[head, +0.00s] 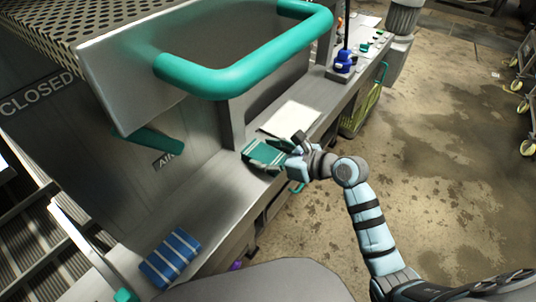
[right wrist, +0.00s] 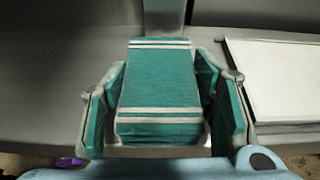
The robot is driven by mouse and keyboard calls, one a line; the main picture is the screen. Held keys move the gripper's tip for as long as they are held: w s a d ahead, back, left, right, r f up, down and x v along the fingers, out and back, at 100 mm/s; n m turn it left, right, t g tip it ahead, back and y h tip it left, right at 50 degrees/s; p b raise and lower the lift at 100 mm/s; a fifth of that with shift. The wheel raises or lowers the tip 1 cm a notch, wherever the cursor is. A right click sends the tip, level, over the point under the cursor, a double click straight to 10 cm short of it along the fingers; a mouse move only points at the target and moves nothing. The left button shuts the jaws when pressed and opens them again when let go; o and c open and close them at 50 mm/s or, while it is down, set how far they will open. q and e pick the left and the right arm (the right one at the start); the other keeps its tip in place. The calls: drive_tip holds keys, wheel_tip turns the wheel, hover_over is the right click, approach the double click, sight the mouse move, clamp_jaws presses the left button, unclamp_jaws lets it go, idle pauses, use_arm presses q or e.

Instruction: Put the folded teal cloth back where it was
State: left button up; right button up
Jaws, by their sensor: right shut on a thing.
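The folded teal cloth (head: 263,154), with white stripes at both ends, is at the steel ledge beside a white sheet. It shows large in the right wrist view (right wrist: 160,82), between the two fingers. My right gripper (head: 278,153) is shut on the cloth from its sides. I cannot tell whether the cloth touches the ledge or hangs just above it. My left gripper is not in view.
The steel ledge (head: 190,205) carries a blue striped cloth (head: 170,258) at the near end and a white sheet (head: 290,118) beyond the teal cloth. A blue-based item (head: 343,62) stands farther along. A thick teal handle (head: 240,75) overhangs the ledge.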

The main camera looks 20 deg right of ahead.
drive_tip(key=o, duration=1.1)
drive_tip(key=shift+f, duration=0.1)
drive_tip(key=shift+o, duration=0.2)
drive_tip(key=shift+r, duration=0.25)
drive_tip(key=p+v, duration=0.2)
drive_tip(key=v, duration=1)
